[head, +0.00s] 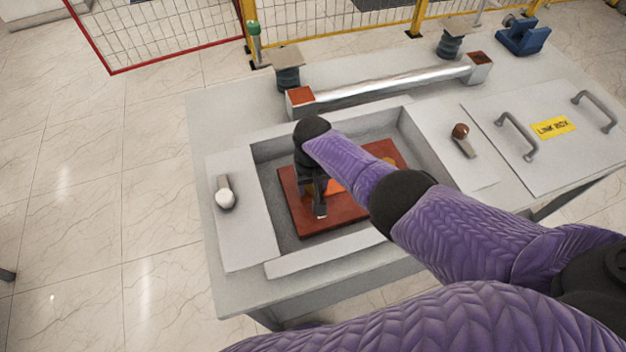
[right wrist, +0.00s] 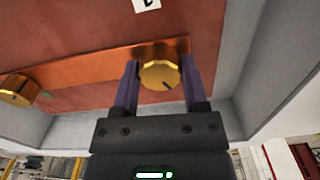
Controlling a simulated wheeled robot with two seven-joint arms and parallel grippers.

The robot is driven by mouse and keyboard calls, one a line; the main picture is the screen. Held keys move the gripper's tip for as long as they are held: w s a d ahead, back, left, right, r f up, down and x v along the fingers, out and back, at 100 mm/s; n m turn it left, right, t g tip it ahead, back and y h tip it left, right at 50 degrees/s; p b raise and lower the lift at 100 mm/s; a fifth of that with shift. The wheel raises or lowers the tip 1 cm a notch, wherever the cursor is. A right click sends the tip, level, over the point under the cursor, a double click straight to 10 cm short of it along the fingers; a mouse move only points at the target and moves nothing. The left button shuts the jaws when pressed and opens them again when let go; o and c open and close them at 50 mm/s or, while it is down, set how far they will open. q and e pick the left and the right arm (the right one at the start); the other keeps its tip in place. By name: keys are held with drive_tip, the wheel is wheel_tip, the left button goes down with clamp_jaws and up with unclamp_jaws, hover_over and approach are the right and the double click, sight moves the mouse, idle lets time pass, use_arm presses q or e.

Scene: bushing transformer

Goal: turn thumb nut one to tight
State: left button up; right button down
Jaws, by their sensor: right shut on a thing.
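A gold thumb nut (right wrist: 160,72) with a dark line on its face sits on a copper bar (right wrist: 100,68) on the red-brown board in the right wrist view. My right gripper (right wrist: 158,80) is shut on this nut, one finger at each side. In the head view my right gripper (head: 320,205) reaches down into the recessed box over the red-brown board (head: 360,213) and hides the nut. A second gold thumb nut (right wrist: 18,90) is at the left of the wrist view, apart from my gripper. My left gripper is not in view.
The grey box walls (head: 420,150) surround the board closely. Knobbed latches stand at the left (head: 225,195) and right (head: 462,138). A lid marked LINK BOX (head: 553,128) lies at the right. A silver bar (head: 390,85) and posts stand behind.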

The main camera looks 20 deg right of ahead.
sight(312, 186)
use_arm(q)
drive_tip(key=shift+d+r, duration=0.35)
use_arm(e)
drive_tip(key=shift+w+m, duration=0.1)
drive_tip(key=shift+m, duration=1.5)
use_arm(q)
drive_tip(key=shift+p, duration=0.3)
use_arm(e)
drive_tip(key=shift+m, duration=0.3)
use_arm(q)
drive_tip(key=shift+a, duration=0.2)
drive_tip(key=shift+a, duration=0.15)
use_arm(e)
drive_tip(key=shift+c, duration=0.6)
unclamp_jaws()
wheel_tip(312, 186, up, 9)
drive_tip(key=p, duration=0.6)
drive_tip(key=shift+r+p, duration=0.15)
drive_tip(key=shift+p, duration=0.25)
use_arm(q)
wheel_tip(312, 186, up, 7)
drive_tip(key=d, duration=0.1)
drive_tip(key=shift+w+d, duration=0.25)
use_arm(e)
drive_tip(key=shift+r, duration=0.35)
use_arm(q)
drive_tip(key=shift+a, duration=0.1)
use_arm(e)
drive_tip(key=shift+f, duration=0.1)
